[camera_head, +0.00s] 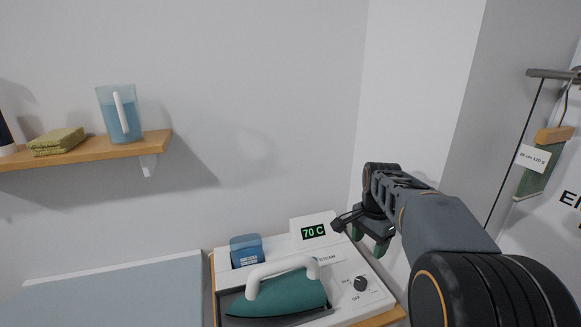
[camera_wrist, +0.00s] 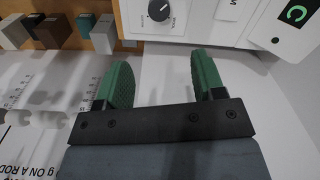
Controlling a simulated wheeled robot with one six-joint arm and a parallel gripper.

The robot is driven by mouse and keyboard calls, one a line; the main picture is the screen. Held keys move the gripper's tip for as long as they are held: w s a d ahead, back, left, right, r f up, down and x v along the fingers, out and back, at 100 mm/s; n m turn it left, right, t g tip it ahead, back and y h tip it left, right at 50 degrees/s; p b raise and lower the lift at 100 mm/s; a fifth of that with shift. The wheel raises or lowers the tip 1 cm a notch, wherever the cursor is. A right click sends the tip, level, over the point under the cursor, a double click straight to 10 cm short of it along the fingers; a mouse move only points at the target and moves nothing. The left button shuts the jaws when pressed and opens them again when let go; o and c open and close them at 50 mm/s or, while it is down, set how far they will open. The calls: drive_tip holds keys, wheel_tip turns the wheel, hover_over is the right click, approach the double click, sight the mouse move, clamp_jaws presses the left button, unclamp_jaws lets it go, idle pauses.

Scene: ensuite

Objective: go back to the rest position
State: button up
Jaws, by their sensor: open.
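My gripper (camera_head: 362,238) hangs above the right edge of the ironing station in the head view. In the wrist view its two green fingers (camera_wrist: 157,85) are apart with nothing between them. The white station (camera_head: 375,286) carries a teal iron (camera_head: 275,296) with a white handle, a display reading 70 C (camera_head: 313,232) and a dark knob (camera_head: 360,284). The knob (camera_wrist: 160,10) also shows at the top of the wrist view, beyond the fingertips. My gripper is apart from the iron.
A wall shelf (camera_head: 100,153) at the left holds a blue jug (camera_head: 119,115) and a folded green cloth (camera_head: 58,142). A blue container (camera_head: 246,250) stands behind the iron. A grey-blue board (camera_head: 110,297) lies left of the station. A green piece hangs by the right wall (camera_head: 537,172).

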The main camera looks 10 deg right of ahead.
drive_tip(key=s+a+f+n+t, duration=0.2)
drive_tip(key=s+a+n, duration=0.2)
drive_tip(key=s+n, duration=0.2)
drive_tip(key=s+a+f+n+t, duration=0.1)
drive_tip(key=s+a+f+n, duration=0.1)
drive_tip(key=s+a+n, duration=0.3)
drive_tip(key=s+n, duration=0.2)
drive_tip(key=s, duration=0.2)
drive_tip(key=shift+a+f+t, duration=0.15)
drive_tip(key=shift+f+t, duration=0.05)
drive_tip(key=shift+t, duration=0.2)
